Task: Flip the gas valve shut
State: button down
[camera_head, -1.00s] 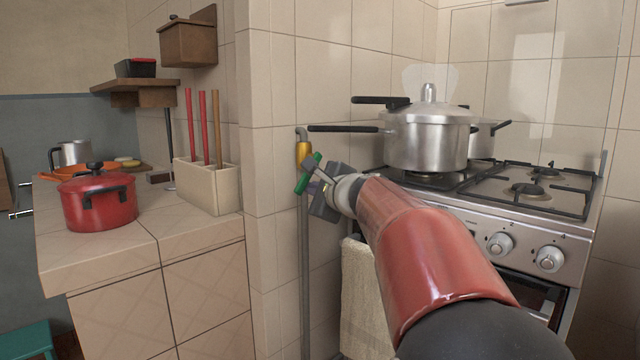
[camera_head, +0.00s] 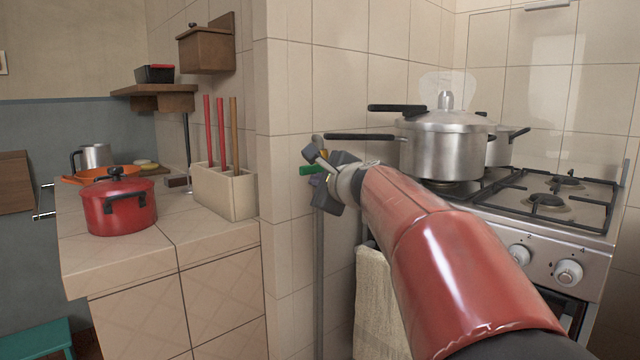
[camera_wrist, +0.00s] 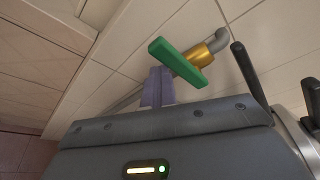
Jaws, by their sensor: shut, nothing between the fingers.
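The gas valve has a green lever handle (camera_wrist: 180,63) on a brass body (camera_wrist: 201,57), on a grey pipe against the tiled wall. In the wrist view the handle lies crosswise to the pipe. In the head view part of the handle (camera_head: 309,170) shows nearly level, with a bit of brass (camera_head: 323,155); my gripper hides the rest. My gripper (camera_head: 312,168) is shut and empty, right at the valve. Its fingers (camera_wrist: 158,76) are just below the handle in the wrist view; I cannot tell if they touch it.
A pressure cooker (camera_head: 447,150) stands on the stove (camera_head: 560,235), its long black handle reaching close above my gripper. A towel (camera_head: 374,300) hangs below my arm. Left, a tiled counter (camera_head: 130,255) holds a red pot (camera_head: 119,207) and a utensil box (camera_head: 224,192).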

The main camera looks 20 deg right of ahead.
jog(key=shift+a+r, duration=0.15)
jog(key=shift+r, duration=0.45)
jog(key=shift+f, duration=0.15)
notch_tip(320, 180, down, 5)
jog(key=b, duration=0.5)
jog(key=s+d+r+p, duration=0.1)
jog(key=s+d+r, duration=0.2)
jog(key=s, duration=0.5)
jog(key=shift+s+d+r, duration=0.25)
jog(key=shift+s+r, duration=0.05)
jog(key=shift+s, duration=0.1)
jog(key=s+a+f+n+g+y, duration=0.1)
jog(key=s+a+f+n+g, duration=0.2)
jog(key=s+a+f+n, duration=0.5)
jog(key=s+a+f+n+g+y, duration=0.1)
jog(key=s+a+f+n+g, duration=0.2)
jog(key=s+a+f+n, duration=0.45)
jog(key=s+f+n+g+h, duration=0.2)
jog(key=s+f+n+g, duration=0.2)
jog(key=f, duration=1)
jog(key=s+n, duration=0.3)
jog(key=s, duration=0.2)
jog(key=shift+s+d+f+n+h+p, duration=0.3)
jog(key=shift+d+n+h, duration=0.05)
jog(key=shift+d+h, duration=0.05)
